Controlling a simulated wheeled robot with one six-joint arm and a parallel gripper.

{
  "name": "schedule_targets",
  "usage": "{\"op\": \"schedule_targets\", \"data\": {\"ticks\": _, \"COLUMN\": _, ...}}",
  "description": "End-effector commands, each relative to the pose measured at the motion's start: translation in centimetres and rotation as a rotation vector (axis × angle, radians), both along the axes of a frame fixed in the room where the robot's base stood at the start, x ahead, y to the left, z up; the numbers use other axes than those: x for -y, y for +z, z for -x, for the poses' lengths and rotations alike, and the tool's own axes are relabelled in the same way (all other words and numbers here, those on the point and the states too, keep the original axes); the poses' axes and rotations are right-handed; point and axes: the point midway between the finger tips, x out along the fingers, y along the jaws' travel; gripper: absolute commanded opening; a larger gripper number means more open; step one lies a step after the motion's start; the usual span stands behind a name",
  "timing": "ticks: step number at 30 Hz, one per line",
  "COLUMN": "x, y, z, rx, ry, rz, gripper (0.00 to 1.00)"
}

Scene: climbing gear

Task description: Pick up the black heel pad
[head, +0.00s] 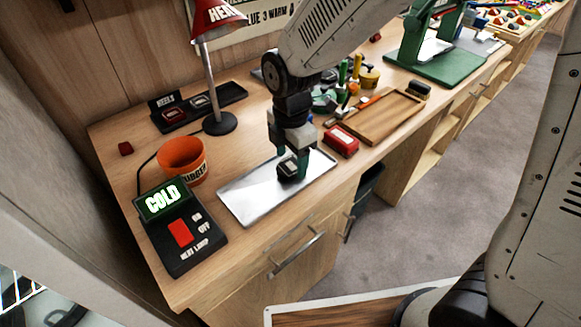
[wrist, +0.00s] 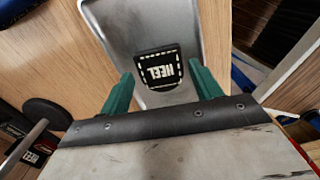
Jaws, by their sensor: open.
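The black heel pad (wrist: 159,70) lies on the metal tray (wrist: 118,20), with white "HEEL" lettering and a dashed white border facing up in the wrist view. In the head view the pad (head: 288,171) shows at the fingertips, over the tray (head: 245,199). My gripper (wrist: 160,85) is open, with its two green fingers on either side of the pad's near end. In the head view my gripper (head: 293,160) points down over the tray and partly hides the pad. I cannot tell whether the fingers touch the pad.
An orange tub (head: 181,158) and a heat lamp switch box (head: 178,228) reading "COLD" stand left of the tray. A red block (head: 341,141) and a wooden tray (head: 378,117) lie to the right. A red lamp (head: 217,18) stands behind.

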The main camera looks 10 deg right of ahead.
Motion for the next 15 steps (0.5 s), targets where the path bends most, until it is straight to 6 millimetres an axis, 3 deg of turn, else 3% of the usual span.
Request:
{"op": "schedule_targets", "data": {"ticks": 4, "x": 0.05, "y": -1.36, "z": 0.04, "rx": -0.001, "ry": -0.001, "rz": 0.000, "gripper": 0.64}}
{"op": "schedule_targets", "data": {"ticks": 11, "x": 0.04, "y": -1.46, "z": 0.03, "rx": 0.000, "ry": -0.001, "rz": 0.000, "gripper": 0.64}}
{"op": "schedule_targets", "data": {"ticks": 15, "x": 0.04, "y": -1.45, "z": 0.03, "rx": 0.000, "ry": -0.001, "rz": 0.000, "gripper": 0.30}}
